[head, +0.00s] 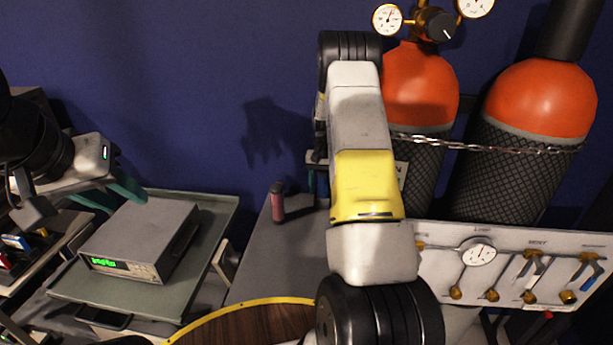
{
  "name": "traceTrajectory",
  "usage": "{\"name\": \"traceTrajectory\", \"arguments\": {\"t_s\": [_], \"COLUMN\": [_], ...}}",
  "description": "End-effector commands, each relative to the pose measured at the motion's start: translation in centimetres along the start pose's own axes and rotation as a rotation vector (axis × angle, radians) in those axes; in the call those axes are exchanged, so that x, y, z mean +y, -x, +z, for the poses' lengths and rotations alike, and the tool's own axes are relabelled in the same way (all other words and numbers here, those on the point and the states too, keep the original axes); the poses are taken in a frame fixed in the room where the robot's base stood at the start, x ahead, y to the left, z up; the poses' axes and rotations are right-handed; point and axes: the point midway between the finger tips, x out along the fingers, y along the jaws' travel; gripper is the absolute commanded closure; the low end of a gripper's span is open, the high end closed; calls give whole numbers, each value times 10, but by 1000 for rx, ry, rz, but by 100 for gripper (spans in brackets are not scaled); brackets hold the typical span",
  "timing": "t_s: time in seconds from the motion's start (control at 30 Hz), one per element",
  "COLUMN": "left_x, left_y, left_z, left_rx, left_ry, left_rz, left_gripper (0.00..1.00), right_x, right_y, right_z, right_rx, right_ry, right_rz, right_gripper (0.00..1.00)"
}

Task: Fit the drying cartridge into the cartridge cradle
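A dark red cylinder with a black top (278,203), which may be the drying cartridge, stands upright on the grey bench (262,262) near the middle. A low grey piece touches or lies just behind its right side; I cannot tell whether it is the cartridge cradle. My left gripper (112,194) is at the left, its teal fingers apart and empty, over the edge of a tray with a grey instrument. My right gripper (312,184) is mostly hidden behind my large white and yellow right arm; only a bit of white body and teal finger shows right of the cylinder.
The grey instrument (140,240) with a green display sits on a green-grey tray (213,262). Two orange-topped gas bottles (540,100) are chained at the back right. A yellow-edged round wooden surface (250,325) is at the front.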

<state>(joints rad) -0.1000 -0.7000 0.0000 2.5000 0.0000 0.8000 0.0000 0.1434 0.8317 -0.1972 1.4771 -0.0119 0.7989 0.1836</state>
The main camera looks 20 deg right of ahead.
Motion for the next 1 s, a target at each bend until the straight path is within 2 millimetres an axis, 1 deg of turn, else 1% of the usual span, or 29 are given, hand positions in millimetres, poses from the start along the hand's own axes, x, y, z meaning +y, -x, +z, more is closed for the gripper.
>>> {"name": "traceTrajectory", "arguments": {"t_s": [0.17, 0.27, 0.37, 0.6, 0.7, 0.8, 0.97, 1.0], "left_x": [0, 0, 0, 0, 0, 0, 0, 0], "left_y": [0, 0, 0, 0, 0, 0, 0, 0], "left_z": [0, 0, 0, 0, 0, 0, 0, 0], "left_rx": [0, 0, 0, 0, 0, 0, 0, 0], "left_ry": [0, 0, 0, 0, 0, 0, 0, 0], "left_rz": [0, 0, 0, 0, 0, 0, 0, 0], "left_gripper": [64, 64, 64, 64, 64, 64, 64, 64], "right_x": [0, 0, 0, 0, 0, 0, 0, -1], "right_y": [2, 10, 26, 79, 97, 111, 125, 131], "right_z": [0, -1, -1, -1, -1, -1, 1, 3], "right_rx": [1, 3, 4, 5, 4, 3, 4, 8], "right_ry": [0, 0, 0, 0, 0, 0, 2, 4], "right_rz": [0, -1, -1, -1, 0, 0, -2, -7], "right_gripper": [41, 41, 41, 41, 41, 41, 41, 41]}}
